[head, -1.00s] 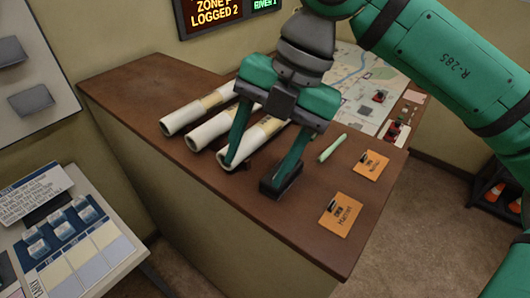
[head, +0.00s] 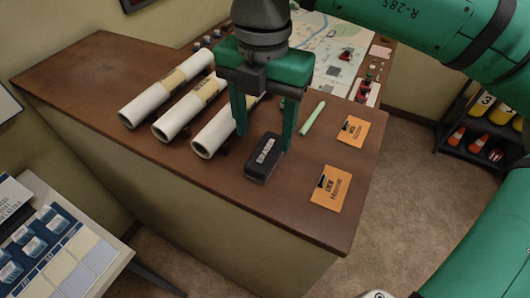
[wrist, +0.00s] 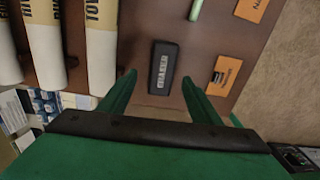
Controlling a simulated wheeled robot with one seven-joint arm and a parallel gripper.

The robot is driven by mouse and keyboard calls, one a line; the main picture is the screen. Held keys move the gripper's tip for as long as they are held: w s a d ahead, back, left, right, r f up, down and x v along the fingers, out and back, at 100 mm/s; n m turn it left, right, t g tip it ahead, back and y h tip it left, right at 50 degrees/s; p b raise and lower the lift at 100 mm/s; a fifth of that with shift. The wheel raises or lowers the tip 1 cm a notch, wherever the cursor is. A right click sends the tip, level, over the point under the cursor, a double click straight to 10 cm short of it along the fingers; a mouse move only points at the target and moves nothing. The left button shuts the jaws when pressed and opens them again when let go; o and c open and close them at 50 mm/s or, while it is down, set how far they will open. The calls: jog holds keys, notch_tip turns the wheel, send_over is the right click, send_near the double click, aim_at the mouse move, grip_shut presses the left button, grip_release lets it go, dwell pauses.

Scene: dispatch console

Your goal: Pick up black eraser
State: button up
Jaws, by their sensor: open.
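The black eraser (head: 263,158) is a dark block with a white label on top. It lies on the brown desk top near the front edge. In the wrist view the eraser (wrist: 164,66) lies ahead of my fingertips, roughly centred between them. My gripper (head: 264,141) is open and empty, pointing down, one green finger to each side of the eraser in the head view. The gripper also shows in the wrist view (wrist: 158,78). I cannot tell the exact height of the fingertips over the desk.
Rolled white charts (head: 167,90) lie left of the gripper, the nearest close to the left finger. A pale green stick (head: 312,117) and two orange cards (head: 331,189) (head: 353,130) lie to the right. A map (head: 335,50) is behind. Desk in front of the eraser is clear.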

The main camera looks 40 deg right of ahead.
aim_at(266, 150)
jog(key=f, duration=0.5)
jog(key=shift+s+d, duration=0.2)
jog(key=shift+s, duration=0.05)
jog(key=c, duration=1.1)
jog(key=shift+w, duration=0.1)
jog(key=shift+c, duration=0.2)
jog(key=shift+r, duration=0.1)
notch_tip(266, 150, up, 10)
jog(key=o, duration=0.3)
jog(key=shift+c, duration=0.9)
jog(key=shift+a, duration=0.1)
